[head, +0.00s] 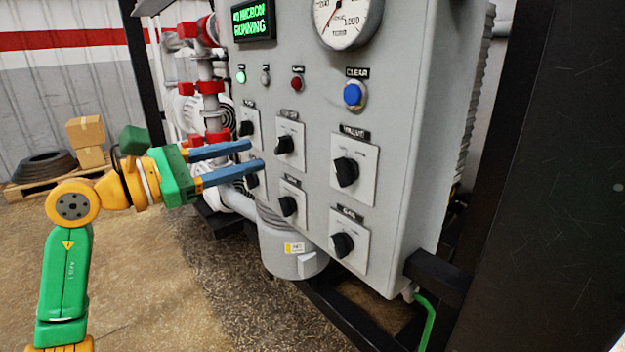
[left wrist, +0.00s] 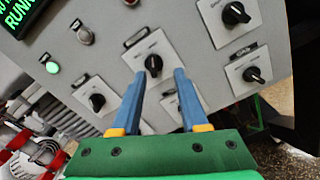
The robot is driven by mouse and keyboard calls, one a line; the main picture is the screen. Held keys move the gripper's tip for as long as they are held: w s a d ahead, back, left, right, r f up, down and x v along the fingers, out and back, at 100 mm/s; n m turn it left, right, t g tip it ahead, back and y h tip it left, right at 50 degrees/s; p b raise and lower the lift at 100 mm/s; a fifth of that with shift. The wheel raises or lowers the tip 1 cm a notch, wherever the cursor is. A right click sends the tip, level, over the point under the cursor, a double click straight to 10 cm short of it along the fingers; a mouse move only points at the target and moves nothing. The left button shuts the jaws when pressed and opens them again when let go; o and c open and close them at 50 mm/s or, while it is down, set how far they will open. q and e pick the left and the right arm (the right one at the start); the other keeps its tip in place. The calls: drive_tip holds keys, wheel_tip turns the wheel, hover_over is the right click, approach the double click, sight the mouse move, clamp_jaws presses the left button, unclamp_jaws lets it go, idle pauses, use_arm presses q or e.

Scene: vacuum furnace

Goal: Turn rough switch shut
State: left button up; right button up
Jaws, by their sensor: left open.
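The grey control panel (head: 400,130) carries two rows of black rotary switches on white plates. Their small labels are too blurred for me to tell surely which is the rough switch. My left gripper (head: 255,157) is open and empty, its blue fingers pointing at the panel. In the left wrist view my left gripper (left wrist: 155,80) has the upper middle switch (left wrist: 153,63) just beyond and between its fingertips, apart from them. That upper middle switch (head: 285,145) shows right of the fingers in the head view. The fingers partly hide lower-row switches. My right gripper is out of view.
A blue button (head: 352,94), a red lamp (head: 297,83) and a lit green lamp (head: 241,77) sit above the switches. The upper right switch (head: 346,172) is nearby. A black frame post (head: 530,180) stands at right.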

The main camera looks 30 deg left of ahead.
sight(277, 145)
use_arm(q)
drive_tip(key=w+p, duration=0.1)
drive_tip(key=w+r+p, duration=0.1)
drive_tip(key=p, duration=0.1)
drive_tip(key=shift+d+r, duration=0.1)
drive_tip(key=shift+d, duration=0.2)
drive_tip(key=w, duration=0.1)
drive_tip(key=w+p, duration=0.1)
drive_tip(key=w+f+p, duration=0.1)
drive_tip(key=w, duration=0.1)
drive_tip(key=shift+d, duration=0.4)
drive_tip(key=shift+a+f, duration=0.1)
drive_tip(key=shift+a, duration=0.1)
drive_tip(key=c, duration=0.7)
